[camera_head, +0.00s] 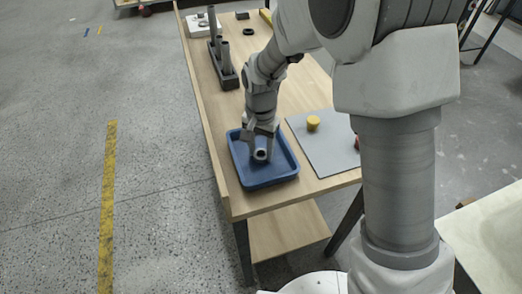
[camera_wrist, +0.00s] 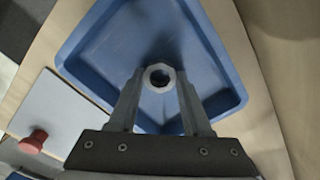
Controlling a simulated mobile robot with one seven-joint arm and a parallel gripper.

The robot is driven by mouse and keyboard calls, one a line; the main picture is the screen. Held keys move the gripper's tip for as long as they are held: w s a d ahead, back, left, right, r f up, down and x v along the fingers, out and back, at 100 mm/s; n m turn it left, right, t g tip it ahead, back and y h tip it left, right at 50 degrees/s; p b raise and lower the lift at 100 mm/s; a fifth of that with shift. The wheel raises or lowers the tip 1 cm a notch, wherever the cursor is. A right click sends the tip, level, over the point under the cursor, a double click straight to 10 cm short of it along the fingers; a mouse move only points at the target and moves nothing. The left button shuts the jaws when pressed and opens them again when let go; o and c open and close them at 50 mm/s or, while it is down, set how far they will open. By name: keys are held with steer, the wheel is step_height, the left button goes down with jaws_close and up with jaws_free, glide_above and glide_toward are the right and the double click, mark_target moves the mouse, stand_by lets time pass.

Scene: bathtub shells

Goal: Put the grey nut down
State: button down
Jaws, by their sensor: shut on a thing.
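The grey nut (camera_wrist: 147,82) is a light grey ring with a dark round hole. It sits between the two fingers of my gripper (camera_wrist: 158,88) in the wrist view. My gripper (camera_head: 260,146) is shut on it, over the inside of the blue tray (camera_head: 286,177). In the head view the nut (camera_head: 260,155) shows at the fingertips, low over the tray floor. I cannot tell whether it touches the floor. The tray also shows in the wrist view (camera_wrist: 100,57), with nothing else seen in it.
A grey mat (camera_head: 323,160) lies right of the tray, with a yellow cylinder (camera_head: 313,123) and a red piece (camera_head: 357,142) on it. A dark rack (camera_head: 228,80) with upright grey tubes stands farther back on the wooden table (camera_head: 205,105). A raised edge runs along the table's left side.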

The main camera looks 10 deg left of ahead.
steer(key=shift+f, duration=0.2)
steer(key=shift+c, duration=1.7)
jaws_free()
steer(key=shift+r, duration=0.15)
step_height(320, 180, up, 12)
steer(key=p, duration=0.2)
steer(key=shift+r, duration=0.2)
